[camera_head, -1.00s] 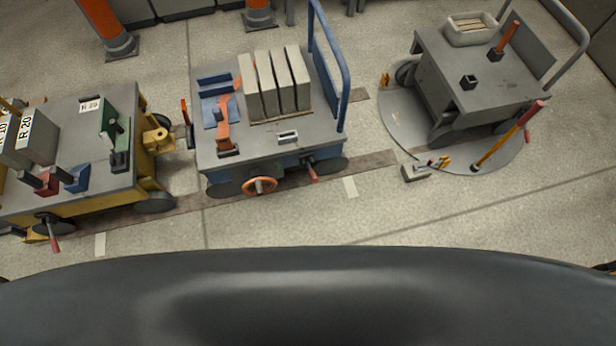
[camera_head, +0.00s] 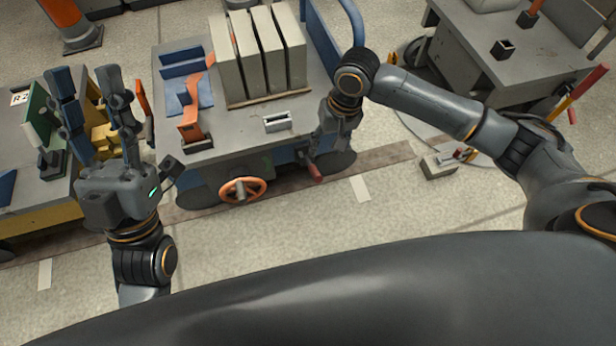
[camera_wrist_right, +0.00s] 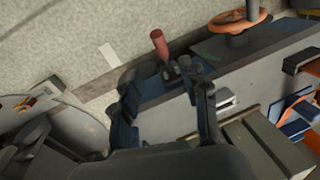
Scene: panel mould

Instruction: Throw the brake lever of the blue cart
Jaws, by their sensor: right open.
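The blue cart (camera_head: 233,135) stands in the middle of the head view, with a grey top. Its brake lever (camera_head: 315,172) has a red handle and sits low on the front side, near the right corner. My right gripper (camera_head: 322,140) points down just above the lever; its fingers are partly hidden there. In the right wrist view the open right gripper (camera_wrist_right: 166,85) has the lever's red handle (camera_wrist_right: 159,43) beyond its fingertips, with nothing between the fingers. Whether a finger touches the lever I cannot tell. My left gripper (camera_head: 86,82) is raised, open and empty, left of the cart.
An orange handwheel (camera_head: 243,190) sticks out from the cart's front. Grey slabs (camera_head: 258,50) stand on its top. A yellow cart (camera_head: 40,215) is at the left, a grey cart (camera_head: 470,60) at the right. A small grey block (camera_head: 438,166) lies on the floor.

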